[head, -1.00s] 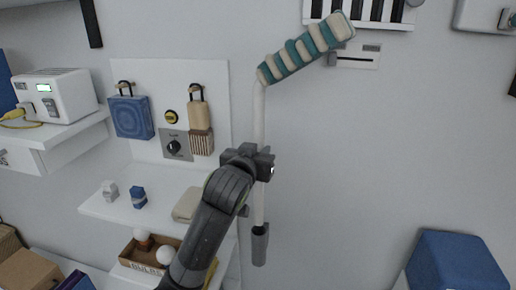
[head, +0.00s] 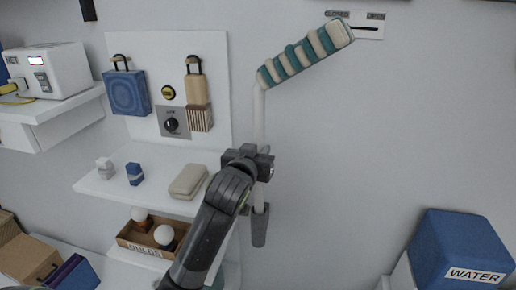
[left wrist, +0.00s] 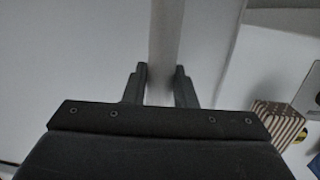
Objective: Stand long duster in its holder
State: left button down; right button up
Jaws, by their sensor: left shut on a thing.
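The long duster has a teal-and-cream striped head (head: 305,55) bent up to the right and a white pole (head: 259,115) standing nearly upright. My left gripper (head: 262,163) is shut around the lower part of the pole. In the left wrist view, the pole (left wrist: 165,45) runs between the two fingers (left wrist: 160,88). The grey tube-shaped holder (head: 259,228) is directly below the gripper. The pole's lower end meets the holder's mouth and seems to go inside; its tip is hidden. My right gripper is not in view.
A white panel at left holds hanging bags (head: 127,92) and a dial (head: 172,122). The shelf (head: 150,188) below bears small items. A bulb box (head: 135,243) sits lower. A blue WATER container (head: 458,245) is at lower right.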

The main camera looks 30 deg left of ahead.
pick_arm(q)
notch_tip(320, 180, down, 6)
jog(key=b, duration=0.3)
jog(key=shift+f, duration=0.15)
dwell(0.3)
jog(key=c, duration=1.1)
grip_release()
jog(key=shift+s+f, duration=0.1)
jog(key=p+v, duration=0.9)
jog(key=v, duration=0.8)
